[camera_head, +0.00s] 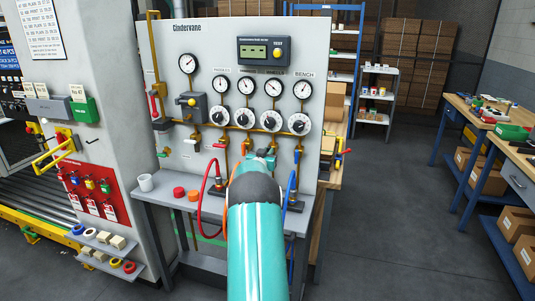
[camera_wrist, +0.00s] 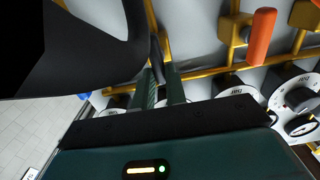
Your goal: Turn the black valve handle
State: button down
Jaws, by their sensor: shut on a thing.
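My gripper (camera_head: 262,157) is at the row of valve handles on the lower part of the grey panel (camera_head: 225,60). In the wrist view its two green fingers (camera_wrist: 160,85) are closed around a narrow dark piece, which appears to be the black valve handle (camera_wrist: 156,50). The fingers hide most of this handle, and in the head view my arm covers that spot. An orange handle (camera_wrist: 262,36) stands on the neighbouring brass valve, clear of the fingers.
Brass pipes, white dials (camera_head: 244,118) and gauges (camera_head: 273,88) sit above the handles. A red handle (camera_head: 219,146) is further left. Red and blue hoses hang beside my arm over the grey bench (camera_head: 165,193). The floor (camera_head: 390,220) to the right is clear.

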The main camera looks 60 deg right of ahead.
jog(key=shift+m, duration=0.3)
jog(key=m, duration=0.4)
jog(key=s+m, duration=0.1)
jog(key=m, duration=0.3)
jog(key=f+m, duration=0.1)
jog(key=m, duration=0.4)
jog(key=shift+s+d, duration=0.15)
jog(key=shift+s, duration=0.1)
jog(key=shift+f+m, duration=0.15)
jog(key=shift+m, duration=0.95)
jog(key=shift+f+m, duration=0.1)
jog(key=shift+m, duration=1)
jog(key=c, duration=1.4)
grip_release()
jog(key=shift+c, duration=0.2)
